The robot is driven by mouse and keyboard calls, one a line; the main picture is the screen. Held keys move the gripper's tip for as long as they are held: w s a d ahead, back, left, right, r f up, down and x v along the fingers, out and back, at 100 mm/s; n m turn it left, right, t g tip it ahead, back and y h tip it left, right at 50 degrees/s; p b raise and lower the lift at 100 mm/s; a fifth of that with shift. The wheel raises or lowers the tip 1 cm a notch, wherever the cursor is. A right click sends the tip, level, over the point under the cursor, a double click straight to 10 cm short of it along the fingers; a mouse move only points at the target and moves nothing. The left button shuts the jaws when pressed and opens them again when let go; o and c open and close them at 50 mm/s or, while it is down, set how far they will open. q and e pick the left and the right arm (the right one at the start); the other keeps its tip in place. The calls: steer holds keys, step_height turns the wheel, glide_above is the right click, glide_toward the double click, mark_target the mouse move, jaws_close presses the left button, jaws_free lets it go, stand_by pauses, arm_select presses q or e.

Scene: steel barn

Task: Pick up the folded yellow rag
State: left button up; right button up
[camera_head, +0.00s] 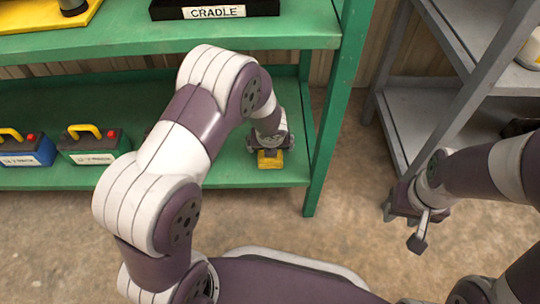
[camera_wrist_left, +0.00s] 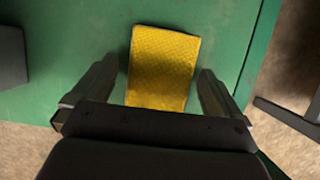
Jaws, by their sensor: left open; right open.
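The folded yellow rag (camera_head: 270,159) lies on the lower green shelf near its right front corner. In the left wrist view the rag (camera_wrist_left: 162,65) is a textured yellow rectangle lying between the fingers. My left gripper (camera_head: 268,148) is open above the rag, one finger on each side of it, with a gap on both sides; its fingers show in the left wrist view (camera_wrist_left: 153,92). I cannot tell how far above the shelf the fingertips are. My right gripper (camera_head: 408,228) is open and empty, over the floor at the right.
The green lower shelf (camera_head: 230,175) also holds two batteries with yellow handles, one blue (camera_head: 27,148) and one green (camera_head: 92,145). A green post (camera_head: 328,120) stands right of the rag. The upper shelf (camera_head: 120,45) overhangs behind. A grey rack (camera_head: 405,110) stands at the right.

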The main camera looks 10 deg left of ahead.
arm_select(q)
steer(key=shift+f, duration=0.1)
steer(key=shift+c, duration=0.3)
steer(key=c, duration=1)
steer(key=shift+o, duration=0.2)
step_height(320, 180, up, 4)
steer(key=p, duration=0.4)
steer(key=shift+f, duration=0.1)
steer(key=s+d, duration=0.2)
steer(key=s, duration=0.6)
steer(key=s+d, duration=0.3)
steer(key=s, duration=0.6)
steer(key=shift+s, duration=0.15)
steer(key=o, duration=0.5)
steer(key=shift+f, duration=0.1)
steer(key=c, duration=0.4)
